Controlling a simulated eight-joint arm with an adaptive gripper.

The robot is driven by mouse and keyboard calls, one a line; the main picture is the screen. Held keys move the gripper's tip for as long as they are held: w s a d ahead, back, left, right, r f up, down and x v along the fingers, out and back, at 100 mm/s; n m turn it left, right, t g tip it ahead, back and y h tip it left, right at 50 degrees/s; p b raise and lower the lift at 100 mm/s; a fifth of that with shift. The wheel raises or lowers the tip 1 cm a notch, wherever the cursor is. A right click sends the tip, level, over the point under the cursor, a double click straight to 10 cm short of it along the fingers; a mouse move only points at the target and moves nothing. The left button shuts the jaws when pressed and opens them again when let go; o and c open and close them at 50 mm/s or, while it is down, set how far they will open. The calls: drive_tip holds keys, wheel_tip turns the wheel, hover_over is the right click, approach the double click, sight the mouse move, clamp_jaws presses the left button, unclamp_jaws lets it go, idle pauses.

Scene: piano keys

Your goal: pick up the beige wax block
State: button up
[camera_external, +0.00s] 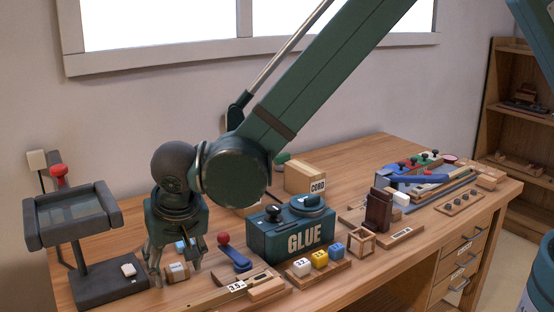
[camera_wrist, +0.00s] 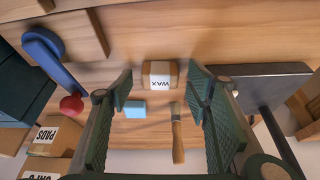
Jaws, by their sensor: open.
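The beige wax block (camera_external: 177,272) lies on the wooden bench below my gripper (camera_external: 175,265). In the wrist view the wax block (camera_wrist: 160,74) has brown ends and a pale band marked WAX. My gripper (camera_wrist: 162,88) is open, with one finger on each side of the block's position in that view. Gaps show between the fingers and the block, and nothing is held. In the external view the fingers partly cover the block. I cannot tell the exact height of the fingertips above the bench.
A light blue block (camera_wrist: 133,109) and a wooden-handled brush (camera_wrist: 177,135) lie close to the wax. A blue lever with a red knob (camera_external: 224,239) and a GLUE box (camera_external: 290,232) stand to the right. A dark stand (camera_external: 95,285) is at left.

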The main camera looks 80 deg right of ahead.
sight(177, 268)
idle(0.5)
drive_tip(key=c, duration=1)
drive_tip(key=shift+r+p, duration=0.65)
drive_tip(key=shift+r, duration=4.4)
